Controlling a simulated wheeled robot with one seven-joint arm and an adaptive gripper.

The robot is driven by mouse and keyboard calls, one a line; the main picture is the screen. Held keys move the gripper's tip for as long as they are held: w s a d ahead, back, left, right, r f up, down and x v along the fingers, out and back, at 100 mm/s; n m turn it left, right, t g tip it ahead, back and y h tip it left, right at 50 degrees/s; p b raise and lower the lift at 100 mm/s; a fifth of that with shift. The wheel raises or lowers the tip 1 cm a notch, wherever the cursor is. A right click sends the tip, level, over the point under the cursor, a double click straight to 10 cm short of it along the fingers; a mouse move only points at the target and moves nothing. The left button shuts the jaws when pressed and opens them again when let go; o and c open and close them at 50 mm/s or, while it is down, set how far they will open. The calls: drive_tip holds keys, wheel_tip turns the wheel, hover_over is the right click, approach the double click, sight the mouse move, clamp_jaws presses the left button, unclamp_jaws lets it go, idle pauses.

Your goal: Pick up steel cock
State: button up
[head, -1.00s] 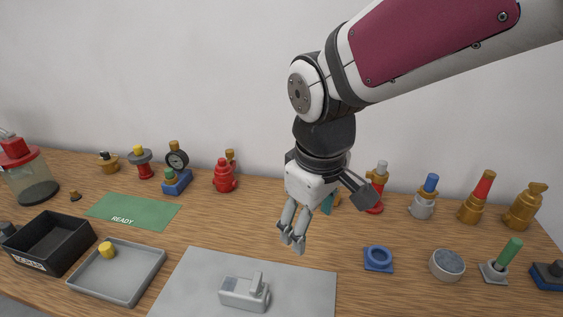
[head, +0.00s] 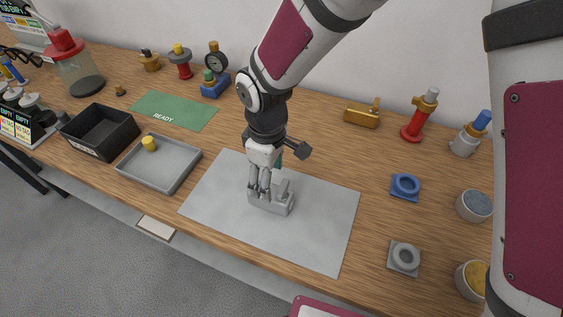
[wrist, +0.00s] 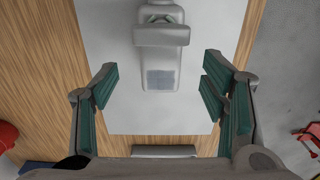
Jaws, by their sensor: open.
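The steel cock (head: 278,203), a light grey body with a raised lever, lies on the grey mat (head: 320,222). My gripper (head: 261,188) is just above it in the head view, its fingers overlapping the cock's left part. In the wrist view the cock (wrist: 161,62) lies at the top middle, with its crosswise lever and a darker grey square patch. My gripper (wrist: 160,88) is open there, one green-padded finger on each side, wider than the cock.
A grey tray (head: 160,183) with a yellow piece and a black bin (head: 100,150) stand left of the mat. A green READY mat (head: 174,110) lies behind. Blue (head: 404,187) and grey (head: 404,258) ring fixtures are to the right. Bare wood lies behind the mat.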

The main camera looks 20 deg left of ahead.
drive_tip(key=shift+f+p, duration=0.5)
drive_tip(key=shift+f, duration=3.3)
drive_tip(key=shift+r, duration=0.1)
clamp_jaws()
